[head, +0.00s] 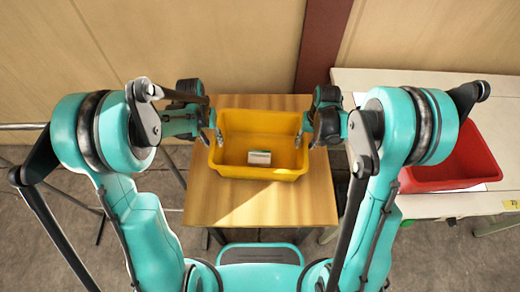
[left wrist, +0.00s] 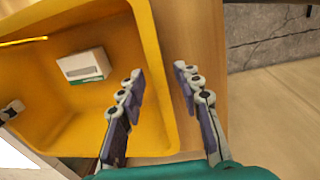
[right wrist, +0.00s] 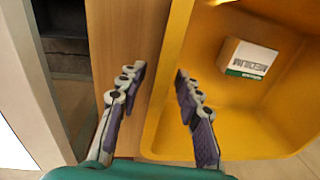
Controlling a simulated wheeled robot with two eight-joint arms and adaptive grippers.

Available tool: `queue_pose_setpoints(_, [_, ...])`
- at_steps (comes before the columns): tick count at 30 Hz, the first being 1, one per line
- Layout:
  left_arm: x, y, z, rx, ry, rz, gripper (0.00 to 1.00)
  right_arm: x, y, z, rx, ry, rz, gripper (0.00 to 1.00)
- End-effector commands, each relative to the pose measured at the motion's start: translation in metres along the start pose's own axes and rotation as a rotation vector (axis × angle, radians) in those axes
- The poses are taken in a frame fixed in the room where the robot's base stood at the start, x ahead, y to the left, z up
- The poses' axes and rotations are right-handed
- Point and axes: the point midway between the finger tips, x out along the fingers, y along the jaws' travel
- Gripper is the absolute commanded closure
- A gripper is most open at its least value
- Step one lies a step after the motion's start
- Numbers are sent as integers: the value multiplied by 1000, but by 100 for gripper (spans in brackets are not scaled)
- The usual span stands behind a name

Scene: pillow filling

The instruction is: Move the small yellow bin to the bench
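The small yellow bin (head: 262,172) sits upright on a small wooden table (head: 262,207). My left gripper (head: 213,138) is at the bin's left side. In the left wrist view its open fingers (left wrist: 160,80) straddle the side wall, one inside and one outside. My right gripper (head: 304,138) is at the right side. In the right wrist view its open fingers (right wrist: 160,80) also straddle the wall. Both show gaps between fingers and wall.
A pale bench (head: 425,90) stands to the right, with a red bin (head: 450,188) on it. My right arm hides part of the bench. The wooden table is bare in front of the yellow bin. A wooden wall (head: 240,40) rises behind.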

Motion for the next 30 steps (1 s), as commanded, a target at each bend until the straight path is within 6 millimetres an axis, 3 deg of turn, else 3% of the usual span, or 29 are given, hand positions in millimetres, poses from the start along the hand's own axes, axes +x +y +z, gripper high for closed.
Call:
queue_pose_setpoints(9, [-68,-1,0,-2,0,-1,66,0,0,0,-1,0,-1,66])
queue_pose_setpoints(17, [-89,-1,0,-2,0,-1,66,-4,0,0,0,0,-1,66])
queue_pose_setpoints(20, [-90,-1,0,-2,0,-1,66,-16,0,0,0,0,-1,66])
queue_pose_setpoints(30, [-90,-1,0,-2,0,-1,66,-88,0,0,1,0,-1,66])
